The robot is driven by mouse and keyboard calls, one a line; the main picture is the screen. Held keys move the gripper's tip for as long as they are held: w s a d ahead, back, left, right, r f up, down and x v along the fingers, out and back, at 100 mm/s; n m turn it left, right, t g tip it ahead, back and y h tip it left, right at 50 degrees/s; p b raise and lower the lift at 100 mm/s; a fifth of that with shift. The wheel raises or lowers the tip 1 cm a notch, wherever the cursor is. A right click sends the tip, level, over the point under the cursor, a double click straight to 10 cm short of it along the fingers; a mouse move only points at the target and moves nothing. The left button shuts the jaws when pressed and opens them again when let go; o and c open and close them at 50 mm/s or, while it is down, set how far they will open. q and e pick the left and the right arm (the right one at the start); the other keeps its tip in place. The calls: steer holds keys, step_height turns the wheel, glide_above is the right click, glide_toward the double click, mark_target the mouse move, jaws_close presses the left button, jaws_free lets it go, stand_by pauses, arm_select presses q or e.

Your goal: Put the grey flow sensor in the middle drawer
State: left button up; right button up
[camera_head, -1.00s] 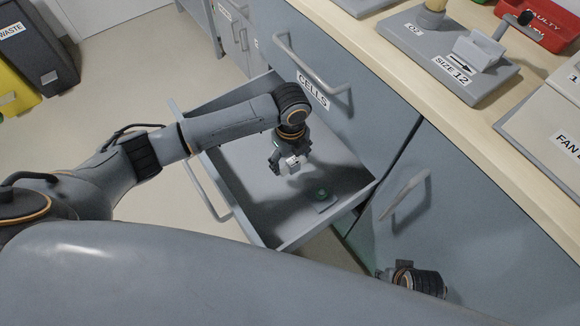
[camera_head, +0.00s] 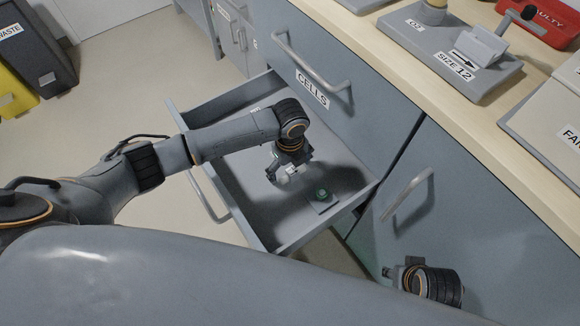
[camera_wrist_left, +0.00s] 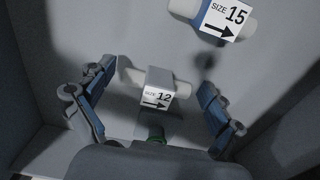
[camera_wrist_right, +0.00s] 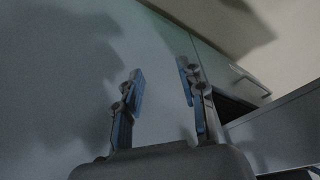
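The grey flow sensor (camera_wrist_left: 160,82), marked SIZE 12 with an arrow, shows in the left wrist view between my left fingers, clear of both. It appears to lie in the open drawer (camera_head: 273,234). My left gripper (camera_wrist_left: 153,76) is open. In the head view my left gripper (camera_head: 283,174) is down inside the drawer, beside a small pale part. My right gripper (camera_wrist_right: 158,76) is open and empty near the cabinet front. In the head view only part of it (camera_head: 392,272) shows, low at the right.
A blue and white sensor (camera_wrist_left: 225,16) marked SIZE 15 also lies in the drawer. A small green object (camera_head: 322,194) sits on its floor. The drawer marked CELLS (camera_head: 313,88) above is shut. A grey stand (camera_head: 455,64) marked SIZE 12 and a red tray (camera_head: 545,30) are on the counter.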

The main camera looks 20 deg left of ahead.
stand_by(0.3)
arm_select(q)
steer(key=shift+r, duration=0.3)
step_height(320, 180, up, 12)
steer(key=p, duration=0.3)
arm_select(e)
step_height(320, 180, down, 11)
steer(key=s, duration=0.2)
steer(key=shift+s+r+g, duration=0.15)
steer(key=shift+r+g, duration=0.05)
steer(key=shift+g, duration=0.1)
arm_select(q)
steer(key=shift+f, duration=0.15)
arm_select(e)
steer(key=shift+d, duration=0.1)
